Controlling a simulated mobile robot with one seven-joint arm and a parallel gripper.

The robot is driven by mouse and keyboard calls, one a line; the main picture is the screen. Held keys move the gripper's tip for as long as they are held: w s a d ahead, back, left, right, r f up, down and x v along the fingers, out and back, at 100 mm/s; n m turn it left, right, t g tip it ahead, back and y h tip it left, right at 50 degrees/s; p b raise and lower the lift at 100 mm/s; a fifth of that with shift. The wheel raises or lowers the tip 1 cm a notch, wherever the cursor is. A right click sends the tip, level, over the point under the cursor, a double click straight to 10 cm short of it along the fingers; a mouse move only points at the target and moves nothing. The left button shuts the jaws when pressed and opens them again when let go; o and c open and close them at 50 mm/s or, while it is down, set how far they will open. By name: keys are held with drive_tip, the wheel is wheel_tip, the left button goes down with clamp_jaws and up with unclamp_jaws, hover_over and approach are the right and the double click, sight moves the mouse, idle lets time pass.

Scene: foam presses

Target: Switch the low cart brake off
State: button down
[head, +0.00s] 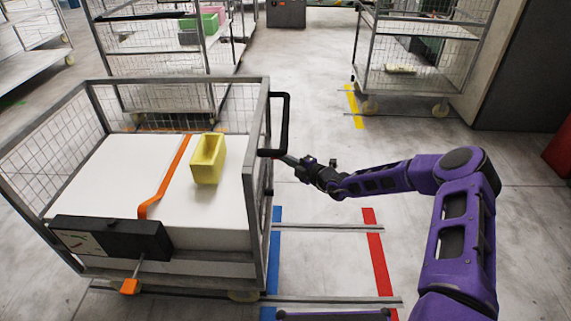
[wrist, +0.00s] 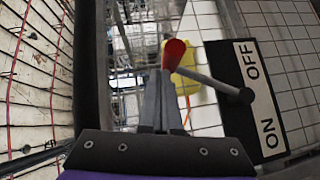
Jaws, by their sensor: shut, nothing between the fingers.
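The low cart (head: 262,215) stands at the left in the head view, with mesh sides and a white deck. Its brake lever shows in the wrist view: a grey bar (wrist: 212,82) with a red end (wrist: 175,54), pivoting on a dark plate (wrist: 232,75) with a white ON/OFF label (wrist: 258,98). The lever points left and up in the picture, leaning to the OFF end; its exact setting is unclear. My gripper (head: 281,157) is shut and empty at the cart's right side. In the wrist view its fingertips (wrist: 160,78) overlap the red end; contact cannot be told.
A black handle (head: 285,120) rises beside my gripper. A black box (head: 120,238) with an orange-tipped lever (head: 130,286) is at the cart's front.

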drive_tip(key=shift+w+f, duration=0.1)
drive_tip(key=shift+w, duration=0.35)
drive_tip(key=shift+f, duration=0.1)
